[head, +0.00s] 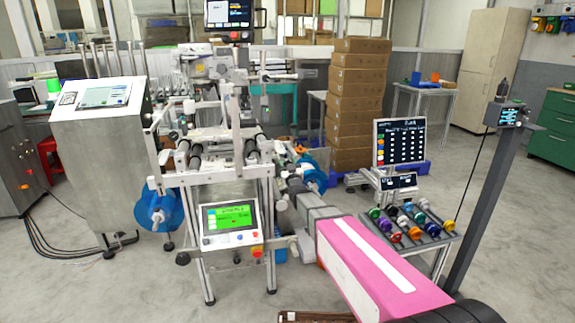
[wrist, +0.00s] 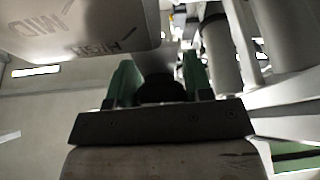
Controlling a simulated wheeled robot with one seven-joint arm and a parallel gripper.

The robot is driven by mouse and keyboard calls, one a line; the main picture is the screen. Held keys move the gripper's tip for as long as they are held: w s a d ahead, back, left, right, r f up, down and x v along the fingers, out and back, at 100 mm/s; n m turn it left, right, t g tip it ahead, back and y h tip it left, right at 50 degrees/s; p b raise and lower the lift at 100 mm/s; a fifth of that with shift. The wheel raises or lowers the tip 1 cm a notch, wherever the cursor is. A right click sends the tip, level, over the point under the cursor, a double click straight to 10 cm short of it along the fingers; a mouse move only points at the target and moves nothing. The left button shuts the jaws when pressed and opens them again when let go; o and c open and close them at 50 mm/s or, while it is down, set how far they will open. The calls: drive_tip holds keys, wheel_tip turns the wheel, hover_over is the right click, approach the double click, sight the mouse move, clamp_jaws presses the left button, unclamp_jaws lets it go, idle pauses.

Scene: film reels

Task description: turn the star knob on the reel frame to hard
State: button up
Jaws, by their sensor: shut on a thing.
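The reel frame (head: 215,178) is the metal machine with rollers and blue reels left of centre in the head view. In the wrist view, my gripper (wrist: 160,82) has its two green fingers on either side of a dark round part, the star knob (wrist: 162,92), and is shut on it. Only part of the knob shows. In the head view my arm reaches to the right side of the frame, and the knob cannot be made out there.
A screen panel (head: 230,222) is mounted on the frame's front. A rack of coloured spools (head: 408,222) and a display (head: 398,143) stand to the right. Stacked boxes (head: 357,100) stand behind. A steel cabinet (head: 100,150) stands to the left. The floor in front is mostly clear.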

drive_tip(key=shift+m+t+h, duration=0.3)
drive_tip(key=shift+m+h, duration=0.8)
drive_tip(key=shift+m, duration=0.9)
drive_tip(key=o, duration=0.9)
drive_tip(key=shift+s, duration=0.15)
drive_tip(key=v, duration=1)
drive_tip(key=shift+s+d+f, duration=0.1)
drive_tip(key=shift+s+f, duration=0.15)
